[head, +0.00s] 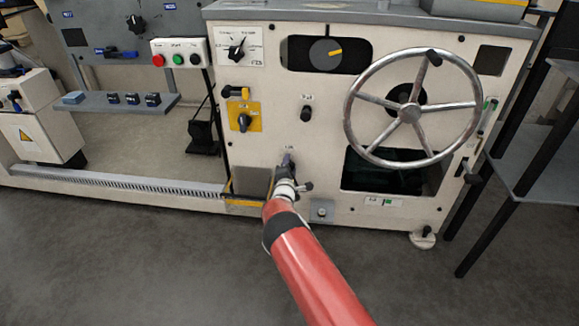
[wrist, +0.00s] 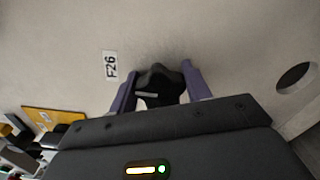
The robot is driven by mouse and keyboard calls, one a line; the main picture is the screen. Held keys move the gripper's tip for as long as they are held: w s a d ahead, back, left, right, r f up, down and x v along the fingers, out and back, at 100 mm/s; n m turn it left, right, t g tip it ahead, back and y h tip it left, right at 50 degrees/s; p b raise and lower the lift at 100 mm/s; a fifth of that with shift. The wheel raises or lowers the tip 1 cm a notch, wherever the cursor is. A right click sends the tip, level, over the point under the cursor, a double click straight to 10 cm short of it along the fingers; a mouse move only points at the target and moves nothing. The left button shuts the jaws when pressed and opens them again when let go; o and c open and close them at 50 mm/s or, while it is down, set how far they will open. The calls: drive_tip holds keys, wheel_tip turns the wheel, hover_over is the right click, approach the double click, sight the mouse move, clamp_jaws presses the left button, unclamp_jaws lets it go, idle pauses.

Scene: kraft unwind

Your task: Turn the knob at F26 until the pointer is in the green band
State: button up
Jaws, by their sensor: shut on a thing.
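The knob at F26 is a black knob (wrist: 158,82) with a pale line on its face, seen in the wrist view beside a white F26 label (wrist: 110,67). My gripper (wrist: 159,88) has its two purple fingers on either side of the knob and is shut on it. In the head view my gripper (head: 285,162) is at the cream machine panel, low and left of the handwheel, and largely hides the knob. A small white plate with a green patch (head: 387,202) sits below the dark window. I cannot make out a pointer on it.
A large metal handwheel (head: 409,114) stands out from the panel at upper right of my gripper. A yellow plate with a black switch (head: 243,117) and another black knob (head: 306,113) are above. A grey box (head: 322,210) is low at right. Floor in front is clear.

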drive_tip(key=m+b, duration=0.1)
drive_tip(key=m, duration=0.3)
drive_tip(key=shift+f+b, duration=0.3)
drive_tip(key=shift+b, duration=0.1)
drive_tip(key=shift+m+b, duration=1)
drive_tip(key=shift+m, duration=0.8)
drive_tip(key=o, duration=1)
drive_tip(key=shift+c, duration=0.2)
drive_tip(key=shift+s, duration=0.1)
drive_tip(key=s, duration=0.7)
drive_tip(key=shift+s+a, duration=0.15)
drive_tip(key=shift+s, duration=0.2)
